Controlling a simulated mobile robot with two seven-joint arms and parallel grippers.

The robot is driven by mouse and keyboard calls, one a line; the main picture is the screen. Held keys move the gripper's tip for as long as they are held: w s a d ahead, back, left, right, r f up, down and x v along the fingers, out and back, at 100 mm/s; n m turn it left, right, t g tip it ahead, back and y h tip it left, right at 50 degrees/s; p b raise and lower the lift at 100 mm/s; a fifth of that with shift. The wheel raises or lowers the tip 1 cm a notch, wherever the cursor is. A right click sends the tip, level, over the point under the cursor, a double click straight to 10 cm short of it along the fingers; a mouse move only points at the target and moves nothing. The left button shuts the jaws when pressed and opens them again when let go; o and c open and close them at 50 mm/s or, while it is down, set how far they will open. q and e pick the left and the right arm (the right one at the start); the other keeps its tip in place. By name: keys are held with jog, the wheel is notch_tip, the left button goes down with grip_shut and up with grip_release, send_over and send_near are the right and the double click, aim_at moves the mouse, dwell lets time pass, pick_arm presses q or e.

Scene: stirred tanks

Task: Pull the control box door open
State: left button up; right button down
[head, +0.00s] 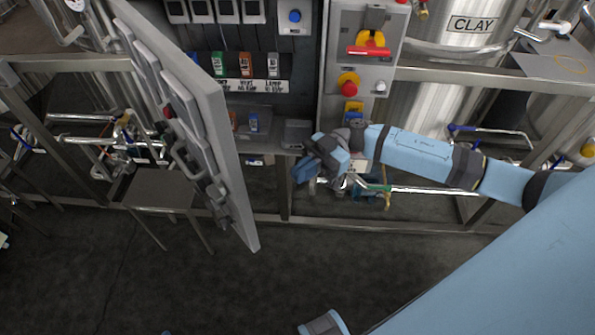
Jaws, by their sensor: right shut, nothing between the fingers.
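The control box door (205,110) is a grey panel that stands swung out toward me on the left, at a wide angle to the box. Several fittings and a handle show on its left-hand face. The inside of the control box (222,28) is exposed, with labelled switches. My right gripper (304,174) reaches in from the right, below the box and right of the door. It is shut and empty, with a gap between it and the door. My left gripper is not in view.
Right of the opening is a grey panel (362,60) with a red-handled switch and a red button. A steel tank (470,30) labelled CLAY stands behind the rails at right. A small metal table (160,190) stands at left. The front floor (150,280) is largely clear.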

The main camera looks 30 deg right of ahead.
pick_arm(q)
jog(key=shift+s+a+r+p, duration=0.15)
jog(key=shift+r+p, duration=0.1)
jog(key=shift+p, duration=0.35)
pick_arm(e)
jog(key=s+a, duration=0.2)
jog(key=a, duration=0.8)
jog(key=shift+a, duration=0.3)
